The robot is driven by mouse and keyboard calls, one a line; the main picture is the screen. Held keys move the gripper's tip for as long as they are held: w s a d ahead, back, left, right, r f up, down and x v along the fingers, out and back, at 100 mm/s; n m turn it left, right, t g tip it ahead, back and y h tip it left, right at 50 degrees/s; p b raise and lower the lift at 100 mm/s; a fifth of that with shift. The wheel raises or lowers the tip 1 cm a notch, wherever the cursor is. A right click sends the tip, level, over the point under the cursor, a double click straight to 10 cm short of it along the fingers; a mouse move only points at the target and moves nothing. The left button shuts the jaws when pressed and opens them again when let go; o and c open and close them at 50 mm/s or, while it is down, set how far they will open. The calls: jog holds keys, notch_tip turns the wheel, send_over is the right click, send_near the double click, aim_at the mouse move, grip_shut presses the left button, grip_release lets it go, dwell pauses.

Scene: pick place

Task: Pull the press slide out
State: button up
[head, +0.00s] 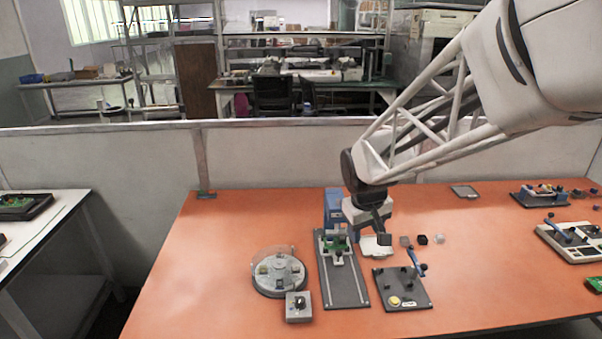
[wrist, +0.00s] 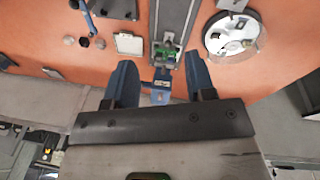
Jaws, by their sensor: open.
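The press (head: 333,204) is a blue upright at the far end of a long dark grey base plate (head: 345,290). Its slide (head: 338,258) sits on this plate near the blue upright and carries a green board (head: 340,245). In the wrist view the slide with its green board (wrist: 166,54) lies just beyond my fingertips, and the blue press (wrist: 160,97) shows between the fingers. My gripper (head: 383,232) is open and empty, above the table and to the right of the press. Both blue-grey fingers of the gripper (wrist: 160,76) show wide apart.
A round grey fixture with a clear cover (head: 278,270) and a small grey box (head: 298,306) stand left of the press plate. A dark board with a blue lever (head: 402,288) lies to the right. The front left of the orange table (head: 200,300) is clear.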

jog(key=w+a+f+n, duration=0.1)
jog(key=w+f+n, duration=0.1)
jog(key=w+f, duration=0.75)
jog(key=n, duration=0.2)
send_over(339, 251)
jog(key=a, duration=0.1)
notch_tip(339, 251, down, 8)
jog(key=shift+s+a+g+h, duration=0.2)
jog(key=shift+s+g+h, duration=0.1)
jog(key=shift+s, duration=0.05)
jog(key=shift+f, duration=0.2)
jog(key=shift+w+d+f, duration=0.15)
jog(key=shift+d+f, duration=0.05)
jog(key=shift+f, duration=1)
jog(key=shift+w+d+f, duration=0.1)
jog(key=shift+d+f, duration=0.1)
jog(key=shift+f, duration=1.05)
jog(key=shift+w+d+f, duration=0.15)
jog(key=shift+d+f, duration=0.05)
jog(key=shift+f, duration=1)
jog(key=shift+c, duration=0.3)
grip_shut()
